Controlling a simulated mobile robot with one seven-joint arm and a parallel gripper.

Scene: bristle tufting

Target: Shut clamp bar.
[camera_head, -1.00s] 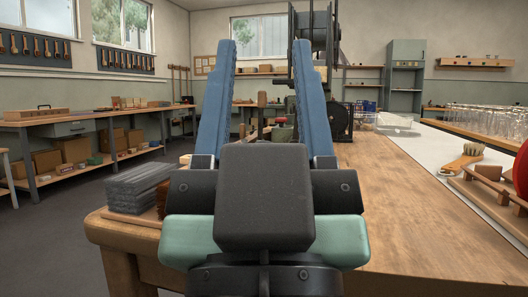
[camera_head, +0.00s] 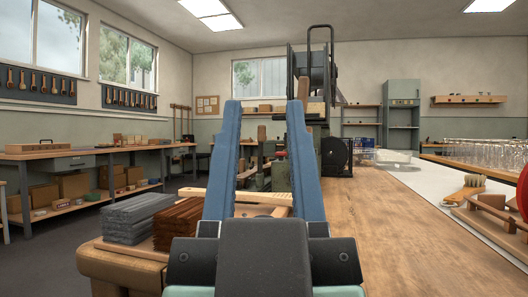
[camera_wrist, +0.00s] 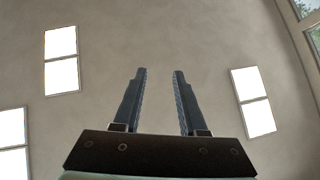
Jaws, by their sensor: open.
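My gripper (camera_head: 260,104) is open and empty, its two blue fingers pointing up and ahead in the head view. A wooden upright (camera_head: 262,132) and a small red part show between the fingers. I cannot make out for certain which part is the clamp bar, or whether it is open.
A pale wooden brush block (camera_head: 250,197) lies beyond my fingers. Grey bristle bundles (camera_head: 135,218) and brown bundles (camera_head: 180,222) lie at left on the wooden bench (camera_head: 400,225). At right are a bristle brush (camera_head: 467,188), a wooden rack and glass jars. The bench's middle right is clear.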

